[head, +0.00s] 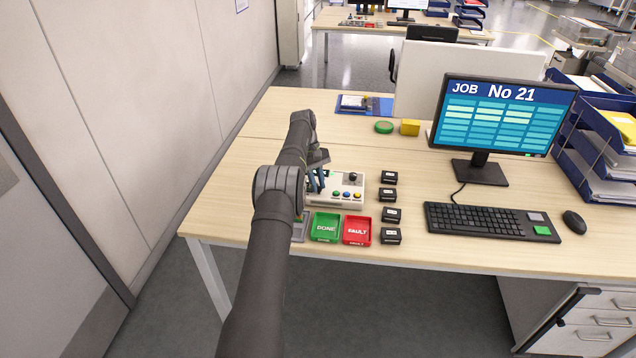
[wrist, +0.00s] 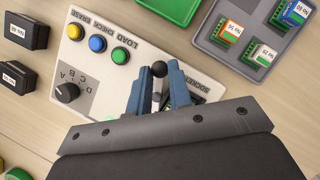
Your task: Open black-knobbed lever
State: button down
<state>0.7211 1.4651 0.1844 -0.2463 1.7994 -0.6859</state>
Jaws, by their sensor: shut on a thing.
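The black-knobbed lever (wrist: 159,69) stands on the white control box (wrist: 110,20), beside the "SOCKET" label, in the wrist view. My gripper (wrist: 160,77) has its two blue fingers on either side of the lever, shut on it just below the knob. The fingers and gripper body hide the lever's base and part of the socket area. In the head view, my gripper (head: 318,181) is over the left end of the control box (head: 347,204), and I cannot make out the lever there.
The box also carries a black rotary dial (wrist: 66,92) and blue, green and yellow buttons. A grey tray (wrist: 228,62) with labelled green modules lies beside it. Green DONE (head: 325,239) and red FAULT (head: 357,242) trays are in front; several black blocks (head: 389,194) stand right.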

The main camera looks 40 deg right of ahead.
dwell(0.4)
jog(key=c, duration=1.3)
grip_release()
jog(key=shift+r, duration=0.35)
jog(key=r, duration=0.3)
jog(key=shift+s+d+r, duration=0.1)
jog(key=shift+s+r, duration=0.15)
jog(key=shift+r, duration=0.15)
jog(key=s+d+r, duration=0.1)
jog(key=s+r, duration=0.1)
jog(key=s, duration=0.1)
jog(key=s+d+r, duration=0.1)
jog(key=s+r, duration=0.1)
jog(key=s, duration=0.2)
jog(key=s+r, duration=0.2)
jog(key=s, duration=0.1)
jog(key=shift+s+d+r, duration=0.25)
jog(key=shift+s+d, duration=0.15)
